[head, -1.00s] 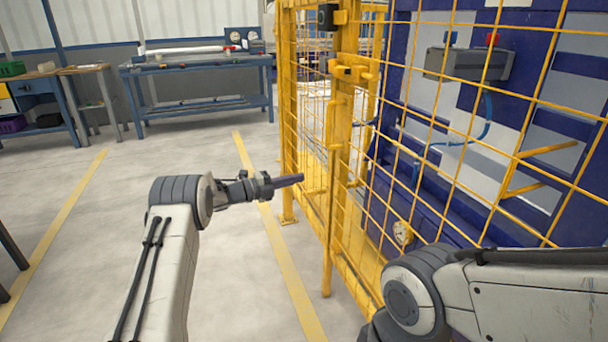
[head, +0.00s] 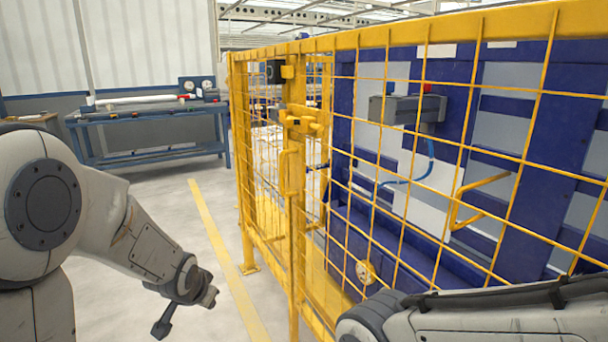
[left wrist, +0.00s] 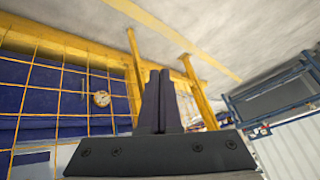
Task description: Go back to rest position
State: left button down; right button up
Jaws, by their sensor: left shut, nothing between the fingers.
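My left gripper (head: 162,327) hangs low at the lower left of the head view, left of the yellow floor line. My bent left arm comes in from the left edge. In the left wrist view its two dark fingers (left wrist: 157,98) lie together, with nothing held. My right arm lies along the bottom right of the head view, in front of the fence. Its gripper is out of the picture.
A yellow mesh fence (head: 293,121) runs across the middle and right, close to my right arm. Behind it stands a blue panel machine (head: 455,110) with a grey box. A blue workbench (head: 150,112) is at the back left. Open floor (head: 140,210) lies between.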

pick_arm(q)
jog(key=s+d+f+n+g, duration=0.1)
jog(key=s+n+g, duration=0.1)
jog(key=s, duration=0.6)
jog(key=s+d+f+n+g, duration=0.2)
jog(key=s, duration=0.6)
jog(key=s+d+r+m+g+h, duration=0.1)
jog(key=s+d+r+m, duration=0.25)
jog(key=s+d, duration=0.35)
jog(key=s+d+r+m+g, duration=0.2)
jog(key=s+d+r+m, duration=0.1)
jog(key=s+d+m, duration=0.3)
notch_tip(320, 180, up, 30)
jog(key=n+p, duration=0.2)
jog(key=p, duration=2.9)
jog(key=shift+w+d+r, duration=0.15)
jog(key=shift+w+r, duration=0.05)
jog(key=shift+w, duration=0.05)
